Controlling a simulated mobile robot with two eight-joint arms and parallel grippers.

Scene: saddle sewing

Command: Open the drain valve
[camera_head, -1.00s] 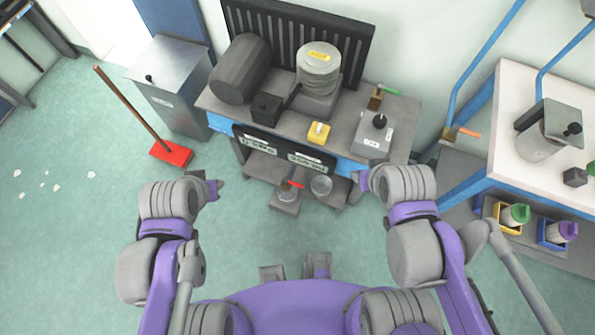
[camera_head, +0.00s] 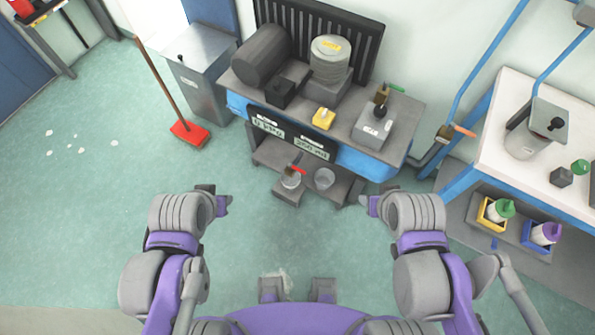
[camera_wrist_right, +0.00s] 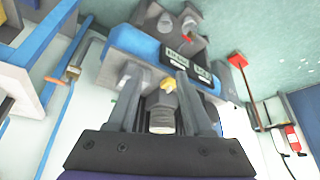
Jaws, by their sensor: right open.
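A small valve with a red handle (camera_head: 298,170) sits low under the middle workbench (camera_head: 345,160), by a clear jar. Another valve with a green handle (camera_head: 396,88) is on the bench's back right. A third valve with an orange handle (camera_head: 463,130) is on pipework to the right; it also shows in the right wrist view (camera_wrist_right: 72,73). I cannot tell from labels which is the drain valve. My left gripper (camera_head: 224,204) is in front of the bench, apart from everything; its jaws are unclear. My right gripper (camera_head: 370,205) is open and empty, in front of the bench's right side.
A red broom (camera_head: 188,133) leans on a grey metal bin (camera_head: 205,85) at left. A white-topped table (camera_head: 500,120) stands at right, with bottles in yellow and blue holders on its lower shelf. The floor between me and the bench is clear.

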